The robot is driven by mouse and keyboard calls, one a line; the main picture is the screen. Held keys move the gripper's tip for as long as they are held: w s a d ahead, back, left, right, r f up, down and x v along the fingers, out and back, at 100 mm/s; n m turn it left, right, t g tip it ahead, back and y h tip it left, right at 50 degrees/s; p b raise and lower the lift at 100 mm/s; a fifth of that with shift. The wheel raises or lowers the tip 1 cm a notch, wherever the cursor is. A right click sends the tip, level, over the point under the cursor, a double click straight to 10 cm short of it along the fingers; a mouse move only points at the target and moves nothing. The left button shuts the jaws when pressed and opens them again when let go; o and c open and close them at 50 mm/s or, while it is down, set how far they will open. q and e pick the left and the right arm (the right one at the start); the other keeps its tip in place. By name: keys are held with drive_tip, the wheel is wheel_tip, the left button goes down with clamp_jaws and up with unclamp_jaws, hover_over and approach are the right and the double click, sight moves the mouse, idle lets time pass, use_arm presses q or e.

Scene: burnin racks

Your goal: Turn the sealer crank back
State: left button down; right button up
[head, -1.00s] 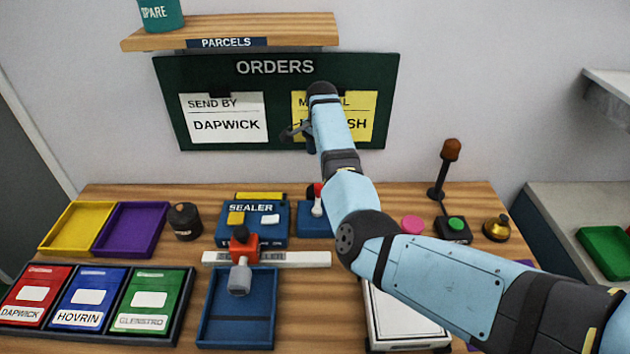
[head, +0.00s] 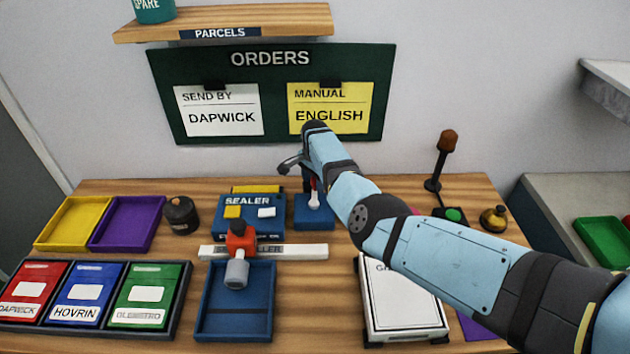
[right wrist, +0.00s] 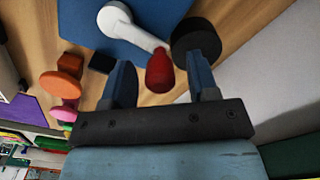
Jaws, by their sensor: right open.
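The sealer (head: 250,218) is a blue box with a yellow and a white button, standing on the table. Right of it is a blue base (head: 316,215) with the white crank arm (head: 314,200), which ends in a red knob. In the right wrist view the crank arm (right wrist: 130,28) runs from a round white hub to the red knob (right wrist: 160,72). My right gripper (right wrist: 160,66) is open, with its fingers on either side of the knob and gaps visible. In the head view my right gripper (head: 293,164) appears above and behind the blue base. My left gripper is out of view.
A black cylinder (right wrist: 196,40) stands close to the right finger in the wrist view. An orange disc (right wrist: 62,85) and a pink disc (right wrist: 65,112) lie left.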

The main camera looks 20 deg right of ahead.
drive_tip(key=c, duration=0.9)
